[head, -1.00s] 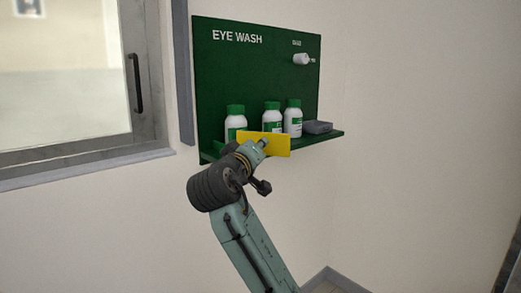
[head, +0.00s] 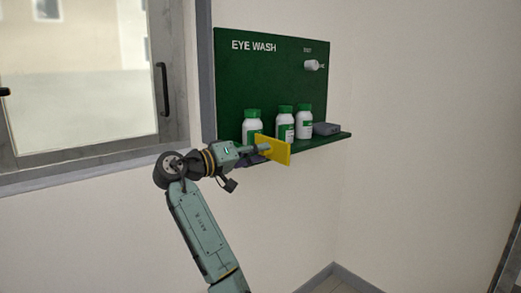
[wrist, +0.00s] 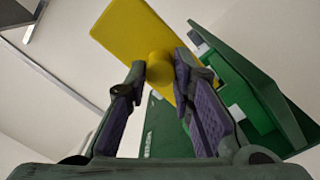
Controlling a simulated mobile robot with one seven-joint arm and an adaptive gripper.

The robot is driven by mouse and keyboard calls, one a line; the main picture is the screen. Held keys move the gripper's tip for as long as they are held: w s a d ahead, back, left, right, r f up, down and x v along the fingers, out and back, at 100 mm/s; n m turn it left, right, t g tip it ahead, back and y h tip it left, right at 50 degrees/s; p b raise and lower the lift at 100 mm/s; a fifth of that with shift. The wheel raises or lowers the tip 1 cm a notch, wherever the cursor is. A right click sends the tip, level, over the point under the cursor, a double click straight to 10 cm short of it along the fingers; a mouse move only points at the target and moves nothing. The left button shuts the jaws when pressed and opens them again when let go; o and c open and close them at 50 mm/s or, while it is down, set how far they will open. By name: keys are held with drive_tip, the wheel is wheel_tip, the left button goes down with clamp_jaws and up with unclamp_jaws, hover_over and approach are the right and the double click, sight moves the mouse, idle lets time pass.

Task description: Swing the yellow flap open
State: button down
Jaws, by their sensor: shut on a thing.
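The yellow flap (head: 280,152) stands at the front of the green eye wash shelf, turned at an angle to the shelf's front edge. In the wrist view the flap (wrist: 130,28) slants across the top, with a round yellow knob (wrist: 159,67) on its face. My gripper (head: 262,149) reaches the flap from the left. In the wrist view my gripper (wrist: 160,74) has its fingers on either side of the knob, shut on it. The flap's hinge is not clear in either view.
Several white bottles with green caps (head: 285,123) stand on the shelf (head: 335,140) close behind the flap. A grey item (head: 326,128) lies at its right end. A white nozzle (head: 313,65) sticks out of the green board (head: 240,80). A window (head: 85,80) is at the left.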

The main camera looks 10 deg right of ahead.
drive_tip(key=shift+a+m+g, duration=0.2)
drive_tip(key=shift+m+g, duration=0.1)
drive_tip(key=shift+g, duration=0.1)
drive_tip(key=c, duration=1.4)
unclamp_jaws()
drive_tip(key=shift+o, duration=0.2)
drive_tip(key=v, duration=1.2)
drive_tip(key=shift+w+a+f, duration=0.1)
drive_tip(key=shift+w+f, duration=0.05)
